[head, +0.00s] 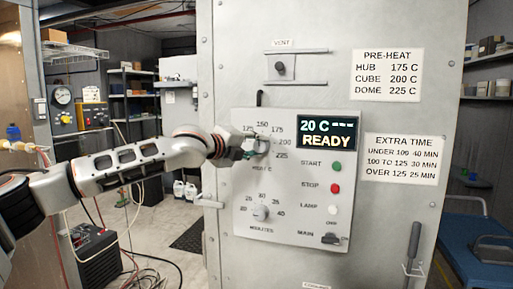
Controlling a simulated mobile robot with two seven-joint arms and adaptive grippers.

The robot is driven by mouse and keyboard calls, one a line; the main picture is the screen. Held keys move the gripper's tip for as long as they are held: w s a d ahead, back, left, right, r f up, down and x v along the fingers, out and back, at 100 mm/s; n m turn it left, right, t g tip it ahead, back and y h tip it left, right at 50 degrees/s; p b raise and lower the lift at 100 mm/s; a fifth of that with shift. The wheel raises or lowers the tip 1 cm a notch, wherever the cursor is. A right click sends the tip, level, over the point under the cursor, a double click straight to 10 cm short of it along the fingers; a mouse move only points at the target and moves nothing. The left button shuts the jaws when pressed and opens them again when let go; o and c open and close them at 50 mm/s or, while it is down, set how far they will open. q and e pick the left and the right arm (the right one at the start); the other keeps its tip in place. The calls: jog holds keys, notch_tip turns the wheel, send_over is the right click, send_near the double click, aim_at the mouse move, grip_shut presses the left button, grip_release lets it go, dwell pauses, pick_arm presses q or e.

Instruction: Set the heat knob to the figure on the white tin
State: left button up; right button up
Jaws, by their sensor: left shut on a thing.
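The heat knob (262,146) is on the upper left of the grey control panel (277,220), inside a printed scale from 125 to 225. My left gripper (249,150) reaches in from the left and is shut on the heat knob. The fingers cover much of the knob, so I cannot tell where its pointer stands. The display (328,133) reads 20 C and READY. I cannot make out a white tin in this view. My right gripper is not in view.
A minutes knob (261,213) sits below. Start (337,167), stop (335,188) and lamp (333,210) buttons and a main switch (331,239) are to the right. A pre-heat sign (387,75) and an extra-time sign (403,159) are on the oven door. A vent slider (280,67) is above.

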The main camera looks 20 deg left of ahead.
pick_arm(q)
jog(key=shift+d+m, duration=0.1)
jog(key=shift+m, duration=0.4)
jog(key=o, duration=1.1)
jog(key=shift+s, duration=0.1)
jog(key=shift+s, duration=0.2)
jog(key=v, duration=1.1)
jog(key=shift+s+r, duration=0.25)
